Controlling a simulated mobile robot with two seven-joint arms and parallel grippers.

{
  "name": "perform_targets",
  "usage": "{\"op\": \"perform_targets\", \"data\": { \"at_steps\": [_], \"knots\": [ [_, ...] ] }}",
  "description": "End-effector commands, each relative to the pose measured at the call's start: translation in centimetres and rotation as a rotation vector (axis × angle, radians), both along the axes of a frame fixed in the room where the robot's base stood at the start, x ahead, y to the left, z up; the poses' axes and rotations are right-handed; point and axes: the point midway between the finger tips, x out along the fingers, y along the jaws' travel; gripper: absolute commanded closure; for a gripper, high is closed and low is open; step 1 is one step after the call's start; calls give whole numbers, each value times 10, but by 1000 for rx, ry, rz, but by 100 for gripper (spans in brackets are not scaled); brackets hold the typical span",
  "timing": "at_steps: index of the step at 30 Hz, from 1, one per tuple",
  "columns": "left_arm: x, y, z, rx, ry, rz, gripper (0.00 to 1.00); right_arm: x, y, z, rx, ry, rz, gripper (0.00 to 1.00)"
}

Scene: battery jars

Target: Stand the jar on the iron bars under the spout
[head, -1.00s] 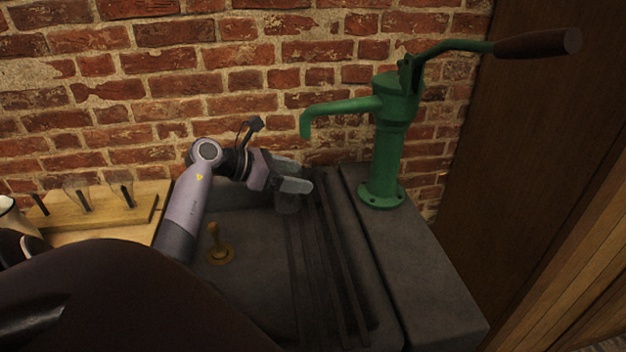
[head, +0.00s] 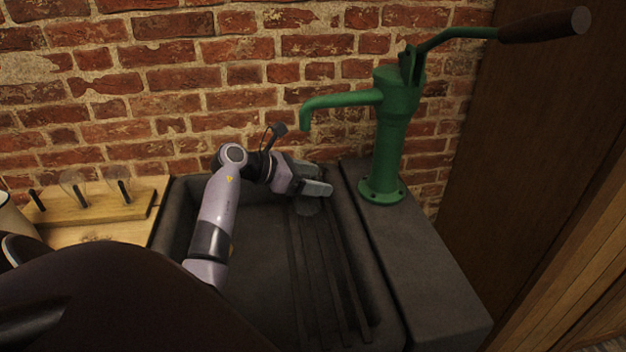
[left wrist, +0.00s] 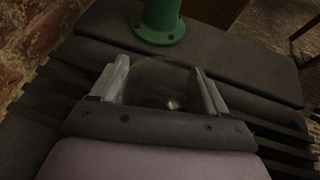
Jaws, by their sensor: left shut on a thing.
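My left gripper (head: 314,178) is shut on a clear glass jar, over the far end of the stone sink. The jar's lower part (head: 308,207) shows faintly below the fingers in the head view. In the left wrist view the jar (left wrist: 155,80) sits between the two fingers (left wrist: 160,67). Dark iron bars (head: 322,275) run lengthwise along the sink's right side. The jar is over their far end; I cannot tell whether its base touches them. The green pump's spout (head: 306,116) hangs above the gripper and slightly left of the fingertips in the picture. My right gripper is out of view.
The green pump (head: 388,150) stands on the stone ledge (head: 430,270) right of the sink, with its handle (head: 545,25) reaching right. A brick wall (head: 230,90) closes the back. A wooden rack (head: 95,207) with glass pieces stands at left.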

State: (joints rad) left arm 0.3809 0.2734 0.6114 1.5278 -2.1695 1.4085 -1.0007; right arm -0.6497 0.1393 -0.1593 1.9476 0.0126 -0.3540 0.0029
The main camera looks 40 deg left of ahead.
Motion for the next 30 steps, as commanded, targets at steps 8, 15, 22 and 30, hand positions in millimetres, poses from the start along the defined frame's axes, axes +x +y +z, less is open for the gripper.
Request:
{"op": "perform_targets", "data": {
  "at_steps": [8,15,22,30],
  "knots": [
    [0,0,-2,0,1,0,0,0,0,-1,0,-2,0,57],
    [-2,1,2,0,0,1,0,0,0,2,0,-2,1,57],
    [-38,21,18,8,3,3,0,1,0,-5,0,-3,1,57],
    [-80,42,42,3,2,1,0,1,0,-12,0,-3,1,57]
  ]
}}
